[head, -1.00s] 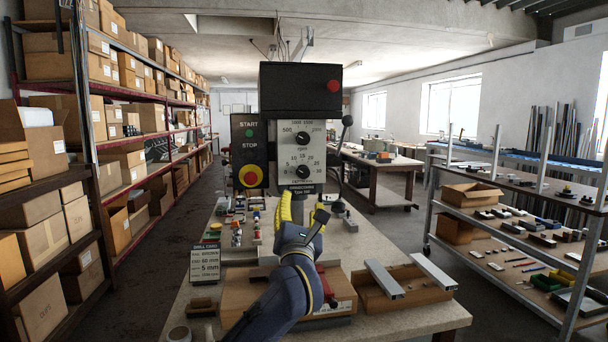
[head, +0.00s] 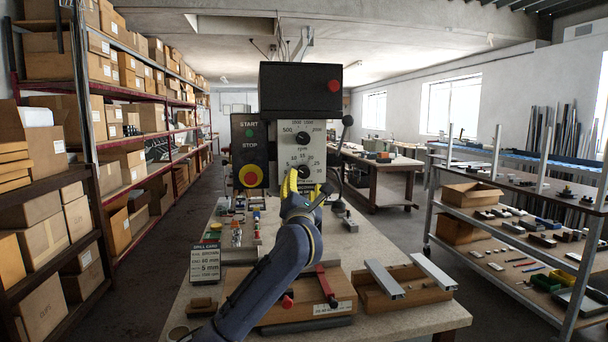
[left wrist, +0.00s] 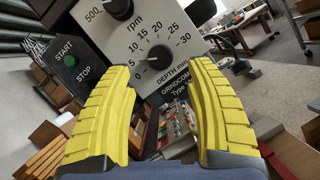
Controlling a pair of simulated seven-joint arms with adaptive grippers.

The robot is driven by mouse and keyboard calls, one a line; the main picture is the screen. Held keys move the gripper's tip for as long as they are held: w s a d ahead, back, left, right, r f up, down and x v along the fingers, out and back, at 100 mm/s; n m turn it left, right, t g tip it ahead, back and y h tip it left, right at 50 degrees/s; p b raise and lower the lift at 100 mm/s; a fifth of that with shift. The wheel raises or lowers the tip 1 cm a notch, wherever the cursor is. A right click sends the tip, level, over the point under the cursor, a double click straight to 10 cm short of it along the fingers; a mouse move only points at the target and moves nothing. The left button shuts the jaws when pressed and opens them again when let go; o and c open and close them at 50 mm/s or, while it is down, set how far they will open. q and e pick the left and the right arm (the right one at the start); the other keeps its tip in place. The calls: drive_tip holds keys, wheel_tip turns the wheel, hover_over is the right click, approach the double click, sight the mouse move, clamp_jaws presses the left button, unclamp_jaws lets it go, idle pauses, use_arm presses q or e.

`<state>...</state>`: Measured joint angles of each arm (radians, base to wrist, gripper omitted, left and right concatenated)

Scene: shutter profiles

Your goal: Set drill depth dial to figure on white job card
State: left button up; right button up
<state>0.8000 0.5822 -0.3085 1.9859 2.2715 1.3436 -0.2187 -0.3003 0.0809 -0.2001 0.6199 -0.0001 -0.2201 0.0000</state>
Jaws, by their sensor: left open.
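The drill's pale control panel (head: 318,140) carries an upper rpm knob (head: 302,138) and a lower black depth dial (head: 303,171). In the left wrist view the depth dial (left wrist: 159,54) sits in a scale from 0 to 30, marked DEPTH mm; I cannot tell its pointer's setting. My left gripper (head: 291,176) is open in front of the dial's lower part; its yellow fingers (left wrist: 160,72) spread below and either side of it, apparently not touching. My right gripper is not in view.
A START/STOP box with a red-yellow button (head: 250,176) adjoins the panel's left. A black-knobbed lever (head: 347,121) stands at its right. A wooden block with a red clamp (head: 325,285) and a wooden tray with metal bars (head: 405,286) occupy the bench front.

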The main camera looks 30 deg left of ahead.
sight(304, 174)
use_arm(q)
drive_tip(key=shift+x, duration=3.35)
drive_tip(key=shift+c, duration=0.4)
clamp_jaws()
